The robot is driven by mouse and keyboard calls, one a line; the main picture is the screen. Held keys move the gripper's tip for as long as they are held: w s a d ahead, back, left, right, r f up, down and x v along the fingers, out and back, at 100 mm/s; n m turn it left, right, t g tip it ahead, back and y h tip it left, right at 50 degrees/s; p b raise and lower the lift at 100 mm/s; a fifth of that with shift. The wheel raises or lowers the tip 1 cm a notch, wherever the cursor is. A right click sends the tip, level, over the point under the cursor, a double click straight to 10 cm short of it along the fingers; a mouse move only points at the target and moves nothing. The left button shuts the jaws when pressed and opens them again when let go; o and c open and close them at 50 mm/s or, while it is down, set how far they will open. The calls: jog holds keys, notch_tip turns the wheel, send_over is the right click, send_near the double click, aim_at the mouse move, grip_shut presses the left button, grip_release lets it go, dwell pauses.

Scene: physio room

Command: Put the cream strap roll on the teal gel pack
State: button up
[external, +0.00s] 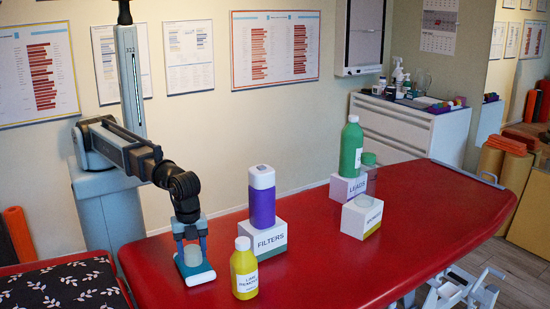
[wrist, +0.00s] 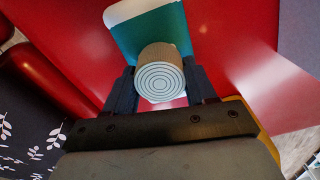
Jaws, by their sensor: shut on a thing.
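The cream strap roll (wrist: 160,80) is between the fingers of my gripper (wrist: 162,90), its spiral end facing the wrist camera. In the external view the roll (external: 193,255) shows pale between the fingertips of my gripper (external: 192,248), which is shut on it. The teal gel pack (external: 196,273), with a white end, lies on the red table directly below the roll. In the wrist view the gel pack (wrist: 148,27) extends beyond the roll. I cannot tell whether the roll touches the pack.
A yellow bottle (external: 244,268) stands close to the right of my gripper. A purple bottle (external: 262,197) stands on the FILTERS box (external: 266,240) behind it. A green bottle (external: 351,148) and more boxes are further right. The red table (external: 390,258) is clear at the front right.

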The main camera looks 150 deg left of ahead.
aim_at(193, 249)
jog(key=o, duration=1)
jog(key=shift+f, duration=0.1)
jog(key=shift+o, duration=0.2)
notch_tip(193, 249, up, 12)
jog(key=shift+r, duration=0.2)
jog(key=shift+a, duration=0.1)
